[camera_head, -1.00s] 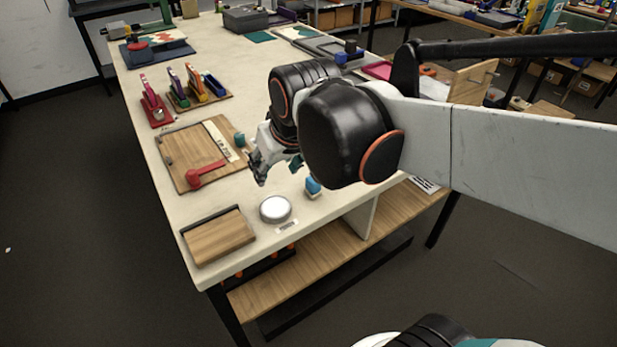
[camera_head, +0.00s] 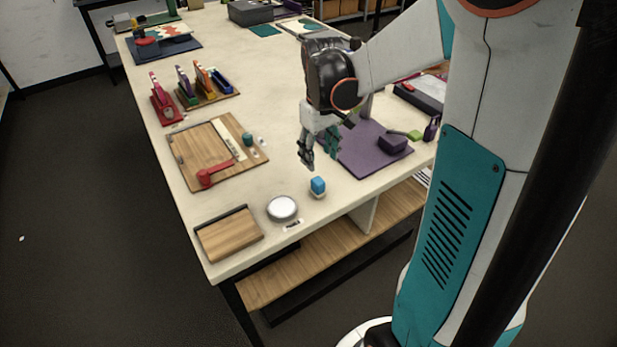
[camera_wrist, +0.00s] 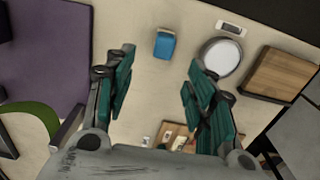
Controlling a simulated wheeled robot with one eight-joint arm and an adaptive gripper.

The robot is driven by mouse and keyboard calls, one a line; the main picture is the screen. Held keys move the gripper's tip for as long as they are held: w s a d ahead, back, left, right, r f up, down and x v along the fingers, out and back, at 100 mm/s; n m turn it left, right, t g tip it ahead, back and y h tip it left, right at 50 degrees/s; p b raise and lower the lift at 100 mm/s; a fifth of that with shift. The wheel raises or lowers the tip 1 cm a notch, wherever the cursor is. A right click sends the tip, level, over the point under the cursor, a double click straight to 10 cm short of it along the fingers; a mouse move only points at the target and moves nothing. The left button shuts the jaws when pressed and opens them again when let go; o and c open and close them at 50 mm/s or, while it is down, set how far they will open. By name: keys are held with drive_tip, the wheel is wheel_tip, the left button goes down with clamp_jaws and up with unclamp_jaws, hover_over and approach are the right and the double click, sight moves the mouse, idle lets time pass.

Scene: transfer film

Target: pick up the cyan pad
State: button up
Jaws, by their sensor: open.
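The cyan pad (camera_head: 318,184) is a small blue-cyan block on a pale base, standing on the cream table near its front edge. It also shows in the wrist view (camera_wrist: 164,43), near the top middle, apart from the fingers. My gripper (camera_head: 319,158) is open and empty above the table, just behind the pad in the head view. In the wrist view the two green-padded fingers (camera_wrist: 160,62) are spread wide, with bare table between them and the pad just past the tips.
A round white-topped dish (camera_head: 283,208) stands left of the pad, with a wooden tray (camera_head: 229,237) beyond it. A purple mat (camera_head: 350,153) with a dark purple block (camera_head: 393,145) lies to the right. A wooden board (camera_head: 195,165) with a red handle lies to the left.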

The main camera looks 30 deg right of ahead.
sight(318, 180)
wheel_tip(318, 180, down, 6)
drive_tip(key=shift+f+b, duration=0.15)
drive_tip(key=shift+b, duration=0.75)
drive_tip(key=shift+s+a+f+b, duration=0.15)
drive_tip(key=shift+f+b, duration=0.5)
drive_tip(key=shift+f, duration=0.75)
drive_tip(key=shift+s+a+f+b, duration=0.1)
drive_tip(key=shift+f+b, duration=0.55)
drive_tip(key=shift+f, duration=0.7)
drive_tip(key=shift+r, duration=0.1)
drive_tip(key=c, duration=1.1)
